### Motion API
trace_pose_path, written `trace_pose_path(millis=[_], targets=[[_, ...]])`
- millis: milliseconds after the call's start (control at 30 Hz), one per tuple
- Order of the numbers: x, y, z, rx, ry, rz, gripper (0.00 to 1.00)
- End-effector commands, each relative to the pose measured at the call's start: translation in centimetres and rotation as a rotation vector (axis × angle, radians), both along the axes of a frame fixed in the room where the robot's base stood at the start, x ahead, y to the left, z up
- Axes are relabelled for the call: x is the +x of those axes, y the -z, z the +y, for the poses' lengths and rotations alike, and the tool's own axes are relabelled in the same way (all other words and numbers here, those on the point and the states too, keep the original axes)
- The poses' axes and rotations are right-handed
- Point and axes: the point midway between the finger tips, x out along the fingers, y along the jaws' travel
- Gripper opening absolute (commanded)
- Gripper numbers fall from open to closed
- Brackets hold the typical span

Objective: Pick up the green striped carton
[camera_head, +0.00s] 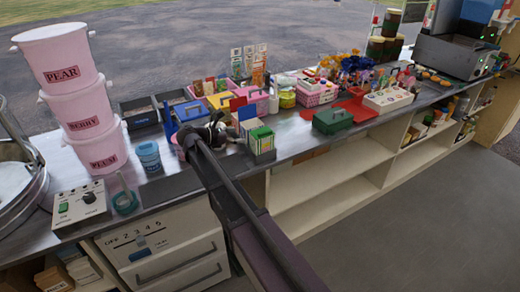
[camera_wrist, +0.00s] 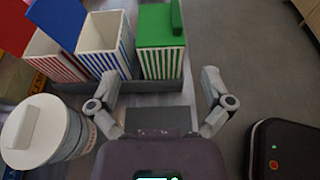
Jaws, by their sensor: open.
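The green striped carton (camera_wrist: 163,62) stands in the wrist view, with white sides with green stripes and a green top. It is at the right end of a row in a grey tray (camera_wrist: 150,88). It also shows in the head view (camera_head: 261,138), just right of my gripper. My gripper (camera_wrist: 164,78) is open and empty, its two fingers spread on either side of the carton's near side. The fingers look short of the carton, not touching it. In the head view my arm covers part of the gripper.
A blue striped carton (camera_wrist: 103,45) with a raised blue lid stands left of the green one, and a red striped carton (camera_wrist: 55,60) beyond it. A round white-lidded tub (camera_wrist: 40,132) is at lower left. A black rounded object (camera_wrist: 288,150) is at lower right.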

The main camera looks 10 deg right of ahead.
Motion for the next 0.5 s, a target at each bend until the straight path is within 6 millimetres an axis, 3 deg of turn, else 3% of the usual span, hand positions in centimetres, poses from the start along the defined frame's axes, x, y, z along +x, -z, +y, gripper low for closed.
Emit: trace_pose_path(millis=[200,500], targets=[[1.0,1.2,-3.2,0.0,0.002,0.001,1.0],[1.6,1.6,-5.0,0.0,0.001,0.0,1.0]])
